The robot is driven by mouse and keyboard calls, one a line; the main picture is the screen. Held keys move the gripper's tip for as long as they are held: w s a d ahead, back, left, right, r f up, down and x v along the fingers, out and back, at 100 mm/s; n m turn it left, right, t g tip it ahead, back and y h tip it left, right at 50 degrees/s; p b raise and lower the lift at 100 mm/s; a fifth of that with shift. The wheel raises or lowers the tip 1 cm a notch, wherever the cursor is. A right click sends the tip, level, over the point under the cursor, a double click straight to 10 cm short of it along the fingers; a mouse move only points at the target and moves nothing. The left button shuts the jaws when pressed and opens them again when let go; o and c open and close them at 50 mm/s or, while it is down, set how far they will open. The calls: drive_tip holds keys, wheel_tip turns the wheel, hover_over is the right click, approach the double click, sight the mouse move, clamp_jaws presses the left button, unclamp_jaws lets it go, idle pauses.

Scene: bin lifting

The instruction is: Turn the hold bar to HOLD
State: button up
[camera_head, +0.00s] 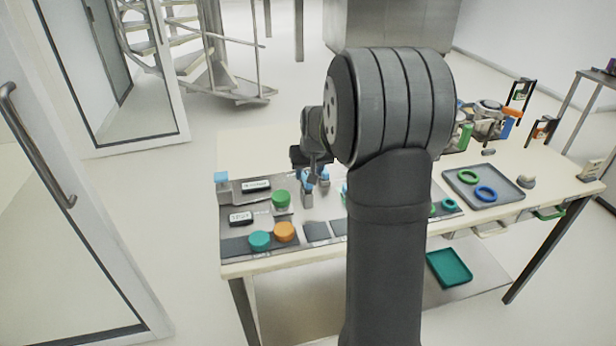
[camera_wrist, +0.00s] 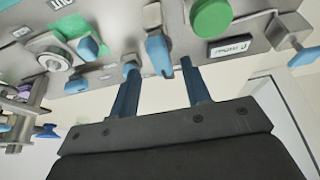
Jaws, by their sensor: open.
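The grey control panel (camera_head: 262,205) lies on the table, partly hidden by my arm. A grey bar with a blue end (camera_wrist: 160,52) sticks out from the panel in the wrist view and appears to be the hold bar; no HOLD marking is readable. My gripper (camera_wrist: 160,68) is open, its two blue fingers pointing at the panel, one on either side of the bar's blue end in the picture. I cannot tell whether they touch it. In the head view, my gripper (camera_head: 315,178) is low over the panel, right of the green knob.
A green knob (camera_wrist: 211,18) and a blue-tipped knob (camera_wrist: 88,47) flank the bar. A blue-ended lever (camera_wrist: 303,56) is at the panel's edge. Teal (camera_head: 260,240) and orange (camera_head: 285,232) knobs sit at the front. A tray (camera_head: 505,190) with rings stands at right.

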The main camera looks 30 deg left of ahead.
sight(304, 176)
drive_tip(key=shift+x, duration=1.55)
clamp_jaws()
